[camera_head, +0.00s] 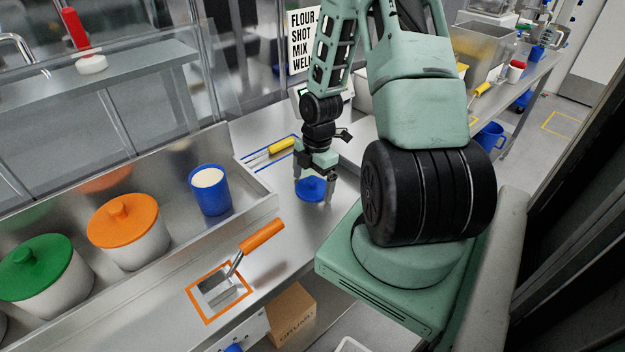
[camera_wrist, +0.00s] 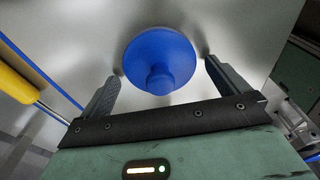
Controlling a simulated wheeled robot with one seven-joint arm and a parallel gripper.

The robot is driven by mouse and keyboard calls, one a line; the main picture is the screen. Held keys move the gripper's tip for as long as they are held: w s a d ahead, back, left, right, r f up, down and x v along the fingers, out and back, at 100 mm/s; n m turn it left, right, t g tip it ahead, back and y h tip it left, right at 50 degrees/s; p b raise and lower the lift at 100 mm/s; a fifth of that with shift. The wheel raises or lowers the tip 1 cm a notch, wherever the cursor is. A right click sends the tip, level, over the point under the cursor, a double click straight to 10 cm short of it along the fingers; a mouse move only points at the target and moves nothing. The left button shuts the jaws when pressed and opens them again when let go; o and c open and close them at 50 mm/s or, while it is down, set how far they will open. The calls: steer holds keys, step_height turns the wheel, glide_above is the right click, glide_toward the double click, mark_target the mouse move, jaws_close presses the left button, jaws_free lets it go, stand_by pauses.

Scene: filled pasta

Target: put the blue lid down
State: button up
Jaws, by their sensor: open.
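The blue lid (camera_head: 311,188) lies on the steel counter below my gripper, and it shows as a round disc with a knob in the wrist view (camera_wrist: 160,62). My gripper (camera_head: 314,192) points down over the lid with its fingers apart. In the wrist view the two fingers (camera_wrist: 160,78) stand on either side of the lid, with a visible gap to it on both sides. The blue container (camera_head: 209,191) stands uncovered in the steel trough to the left, with pale contents showing at its top.
White pots with an orange lid (camera_head: 123,218) and a green lid (camera_head: 38,264) stand in the trough (camera_head: 240,190). An orange-handled scoop (camera_head: 255,242) rests in an orange-outlined square. A yellow-handled tool (camera_head: 280,147) lies in a blue outline close behind the gripper. Counter left of the lid is clear.

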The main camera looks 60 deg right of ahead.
step_height(320, 180, up, 12)
steer(key=d, duration=0.2)
steer(key=w+a+r+m+h, duration=0.1)
steer(key=a+r+m, duration=0.15)
steer(key=a, duration=0.85)
steer(key=w+a+r+m, duration=0.1)
steer(key=a+r, duration=0.3)
steer(key=a, duration=0.8)
steer(key=s+a+r+m, duration=0.2)
steer(key=s+a, duration=0.4)
steer(key=a, duration=0.2)
steer(key=s+a+r+m, duration=0.2)
steer(key=s+a, duration=0.5)
steer(key=a, duration=0.1)
steer(key=shift+s+r+p, duration=0.2)
steer(key=shift+r+p, duration=0.05)
steer(key=shift+p, duration=0.15)
steer(key=shift+f, duration=0.1)
